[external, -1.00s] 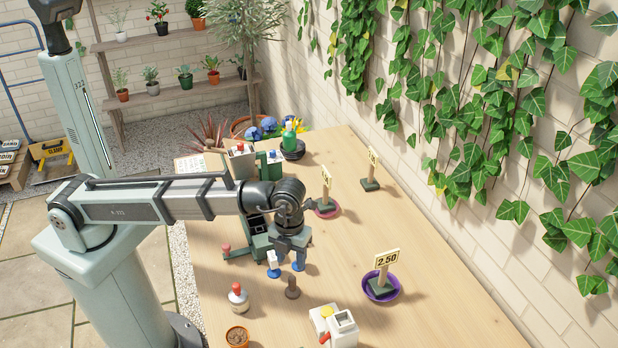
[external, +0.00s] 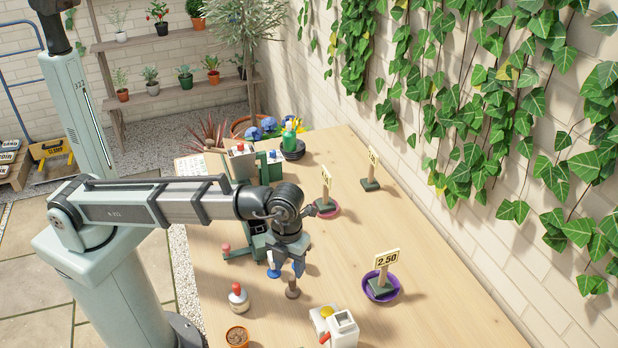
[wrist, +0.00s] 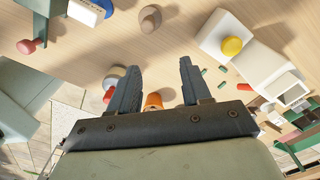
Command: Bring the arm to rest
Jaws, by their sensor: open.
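My gripper (external: 287,264) hangs pointing down above the near-middle part of the potting bench. In the wrist view my gripper (wrist: 153,80) has its two fingers apart, with nothing held between them. A brown-knobbed object (external: 292,290) stands just below and beside the fingers in the external view; it also shows ahead of the fingertips in the wrist view (wrist: 150,17). A small white and blue object (wrist: 103,7) shows at the top of the wrist view. The orange pot (wrist: 153,101) appears beyond the gap between the fingers.
A white bottle with a red top (external: 238,299) and the terracotta pot (external: 236,338) stand at the near left. A white device (external: 342,329) is at the near right. A purple saucer (external: 396,293) bears a 2.50 sign. The bench's right side (external: 430,270) has free room.

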